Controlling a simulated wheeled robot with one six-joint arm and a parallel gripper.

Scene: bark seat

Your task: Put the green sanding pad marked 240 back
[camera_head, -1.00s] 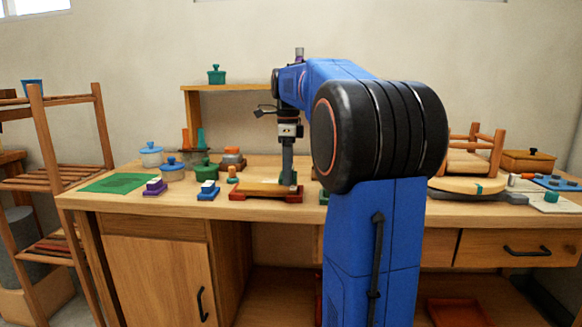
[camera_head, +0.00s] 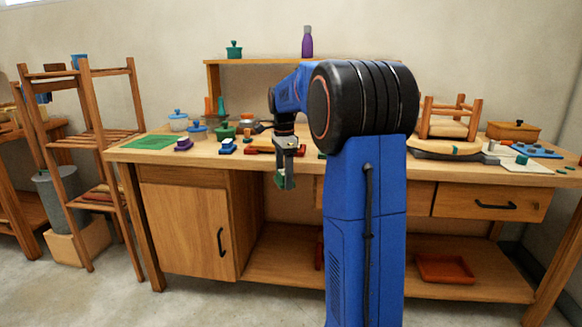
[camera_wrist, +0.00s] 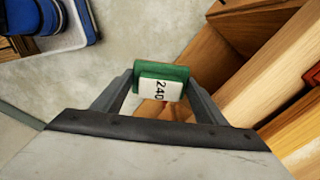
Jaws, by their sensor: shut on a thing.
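My gripper (camera_head: 286,172) is shut on the green sanding pad (camera_head: 282,182). In the wrist view the pad (camera_wrist: 176,70) sits crosswise between the two fingers of my gripper (camera_wrist: 160,80), and its white label reads 240. In the head view the pad hangs in front of the workbench, lower in the picture than the bench's front edge. Nothing seems to touch it from below.
A red tray (camera_head: 444,268) lies on the lower shelf. A wooden rack (camera_head: 95,134) stands left. Floor in front is clear.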

